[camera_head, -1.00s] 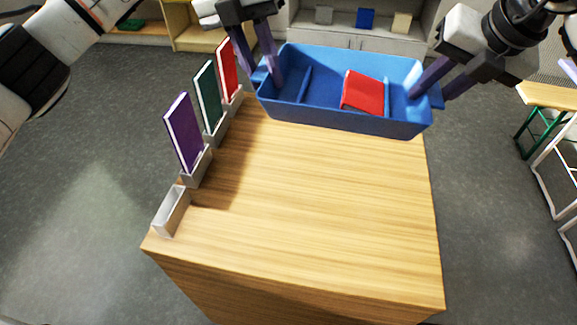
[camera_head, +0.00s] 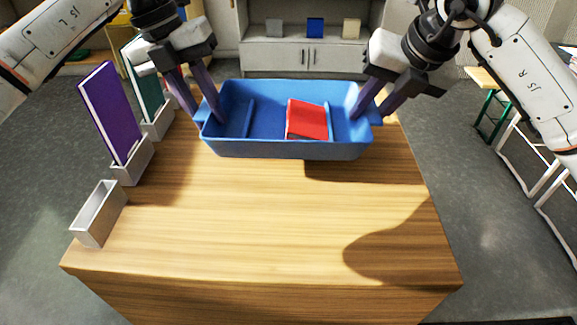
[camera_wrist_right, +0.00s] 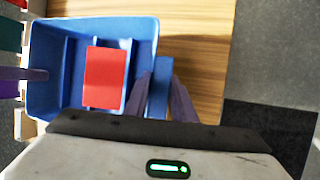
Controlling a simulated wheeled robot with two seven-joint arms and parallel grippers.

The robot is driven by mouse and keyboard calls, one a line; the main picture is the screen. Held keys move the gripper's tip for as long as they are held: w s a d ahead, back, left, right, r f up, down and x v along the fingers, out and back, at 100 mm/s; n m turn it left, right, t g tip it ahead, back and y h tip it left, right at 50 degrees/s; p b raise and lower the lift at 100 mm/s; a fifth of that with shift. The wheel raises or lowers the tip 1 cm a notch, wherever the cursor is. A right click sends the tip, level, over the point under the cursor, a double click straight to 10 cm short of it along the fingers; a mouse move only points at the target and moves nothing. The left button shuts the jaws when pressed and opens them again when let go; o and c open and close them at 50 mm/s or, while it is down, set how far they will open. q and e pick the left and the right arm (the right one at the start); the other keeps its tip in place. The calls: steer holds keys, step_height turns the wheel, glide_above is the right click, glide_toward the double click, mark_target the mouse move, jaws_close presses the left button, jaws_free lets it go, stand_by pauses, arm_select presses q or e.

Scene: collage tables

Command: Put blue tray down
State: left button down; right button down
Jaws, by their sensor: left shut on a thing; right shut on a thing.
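The blue tray (camera_head: 285,150) is held between my two grippers above the far part of the wooden table (camera_head: 270,220); a shadow lies on the wood below its right side. It looks roughly level. A red book-like block (camera_head: 307,119) lies inside it, between low dividers. My left gripper (camera_head: 206,119) is shut on the tray's left end. My right gripper (camera_head: 367,113) is shut on its right end handle. In the right wrist view the tray (camera_wrist_right: 40,85) fills the upper left, and the right fingers (camera_wrist_right: 160,92) clasp its blue handle.
Along the table's left edge stand an empty grey holder (camera_head: 98,214), a purple panel (camera_head: 108,112) in a holder, and a dark green panel (camera_head: 143,85) in another. The table's middle and front are clear. A cabinet (camera_head: 315,54) stands behind; a green-legged table (camera_head: 490,95) is at right.

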arm_select(q)
steer(key=shift+s+d+f, duration=0.1)
steer(key=shift+d, duration=0.15)
arm_select(e)
steer(key=shift+s+a+f, duration=0.1)
steer(key=shift+a, duration=0.15)
arm_select(q)
steer(key=shift+f, duration=0.1)
arm_select(e)
steer(key=shift+f, duration=0.1)
